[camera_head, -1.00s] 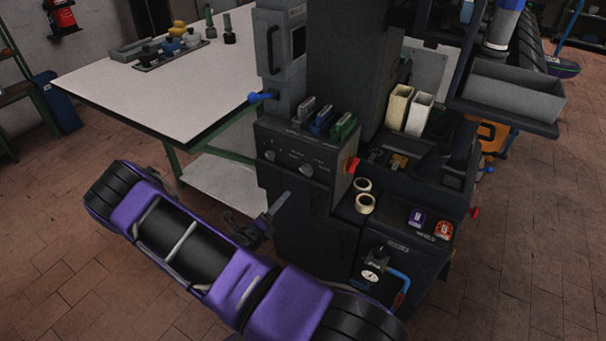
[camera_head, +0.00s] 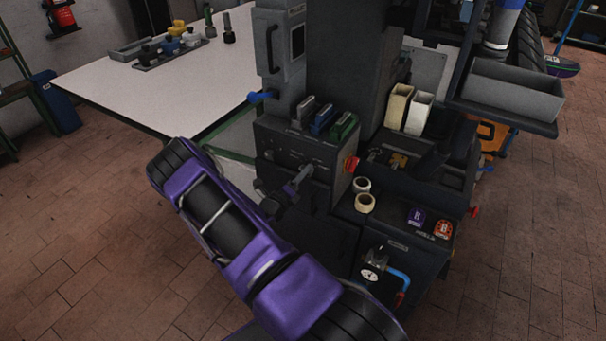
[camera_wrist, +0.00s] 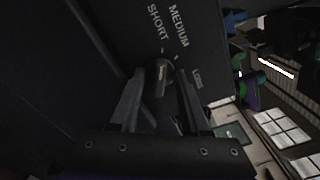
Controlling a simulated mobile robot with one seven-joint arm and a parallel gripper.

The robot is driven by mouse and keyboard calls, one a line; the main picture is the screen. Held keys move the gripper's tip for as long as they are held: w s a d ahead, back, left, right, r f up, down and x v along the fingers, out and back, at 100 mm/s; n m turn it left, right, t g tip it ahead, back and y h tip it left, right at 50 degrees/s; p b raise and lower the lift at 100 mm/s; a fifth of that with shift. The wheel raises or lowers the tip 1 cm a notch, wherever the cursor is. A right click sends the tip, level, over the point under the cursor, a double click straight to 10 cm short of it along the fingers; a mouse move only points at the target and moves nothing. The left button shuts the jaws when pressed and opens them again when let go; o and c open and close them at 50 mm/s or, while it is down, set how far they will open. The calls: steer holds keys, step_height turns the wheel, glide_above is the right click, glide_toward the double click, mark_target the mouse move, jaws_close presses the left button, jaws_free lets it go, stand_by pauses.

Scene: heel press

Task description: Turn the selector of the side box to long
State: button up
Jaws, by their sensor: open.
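The side box (camera_head: 338,160) is a dark box on the press, with a panel of small lettering and knobs on its front. In the wrist view its selector (camera_wrist: 162,76) is a dark knob with a lighter bar, and the words SHORT, MEDIUM and LONG are set around it. The bar lies nearly upright in the picture and seems to point toward the SHORT mark. My gripper (camera_head: 298,180) is at the box front and largely covers the right-hand knob in the head view. In the wrist view its open fingers stand on either side of the selector; contact cannot be told.
Grey, blue and green blocks (camera_head: 322,121) stand on top of the box. A red button (camera_head: 351,164) is on its right side. Two tape rolls (camera_head: 364,203) lie on the ledge to the right. A white table (camera_head: 150,92) stands behind at left.

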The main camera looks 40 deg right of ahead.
jaws_close()
steer(key=shift+m, duration=0.5)
steer(key=shift+m+b, duration=0.65)
steer(key=shift+m, duration=6.75)
jaws_free()
steer(key=shift+a, duration=0.1)
